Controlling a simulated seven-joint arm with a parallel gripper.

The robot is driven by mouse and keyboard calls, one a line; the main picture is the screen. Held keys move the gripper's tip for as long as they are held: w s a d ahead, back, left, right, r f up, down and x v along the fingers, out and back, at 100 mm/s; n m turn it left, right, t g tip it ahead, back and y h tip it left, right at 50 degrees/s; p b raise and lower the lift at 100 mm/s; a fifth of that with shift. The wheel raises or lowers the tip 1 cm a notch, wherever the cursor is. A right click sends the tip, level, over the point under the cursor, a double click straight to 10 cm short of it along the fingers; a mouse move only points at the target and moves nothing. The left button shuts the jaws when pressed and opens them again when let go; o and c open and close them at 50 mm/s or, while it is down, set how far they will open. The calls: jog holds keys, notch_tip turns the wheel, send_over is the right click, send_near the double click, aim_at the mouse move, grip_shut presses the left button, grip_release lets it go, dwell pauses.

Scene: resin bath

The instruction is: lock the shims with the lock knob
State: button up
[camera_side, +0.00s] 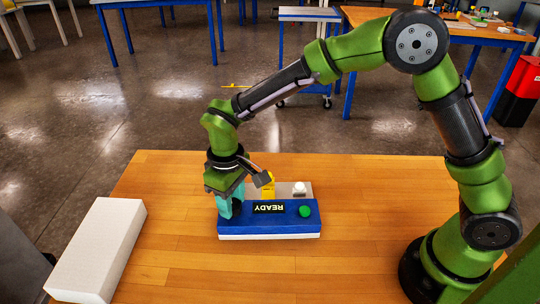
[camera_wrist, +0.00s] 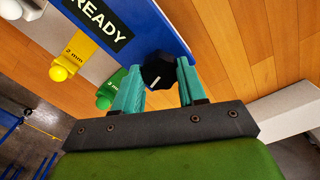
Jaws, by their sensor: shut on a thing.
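The black lock knob (camera_wrist: 158,71) with a white mark sits at the end of a blue panel (camera_wrist: 160,28) labelled READY. My gripper (camera_wrist: 159,88) has its teal fingers on both sides of the knob and is shut on it. In the side view my gripper (camera_side: 229,203) is at the left end of the blue panel (camera_side: 290,222), and it mostly hides the knob. A yellow shim (camera_wrist: 78,47) marked 2 mm and a green shim (camera_wrist: 112,90) stick out behind the panel. A white knob-ended piece (camera_wrist: 12,9) shows at the wrist view's upper left corner.
A green button (camera_side: 305,211) is on the panel's right end. A long white block (camera_side: 98,250) lies at the table's left edge. The wooden table (camera_side: 375,220) is clear to the right of the panel, up to my base.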

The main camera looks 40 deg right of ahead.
aim_at(235, 204)
jog(key=shift+m, duration=1.5)
jog(key=o, duration=1.1)
jog(key=shift+c, duration=0.2)
notch_tip(235, 204, up, 17)
jog(key=shift+w, duration=0.1)
jog(key=s+d+m+t+y, duration=0.2)
jog(key=s+d+m+t, duration=0.2)
jog(key=s+d, duration=1.2)
jog(key=d+t, duration=0.2)
jog(key=t, duration=0.1)
jog(key=shift+s+d+r+m, duration=0.3)
jog(key=shift+s+d+m, duration=0.05)
jog(key=shift+s+m, duration=0.05)
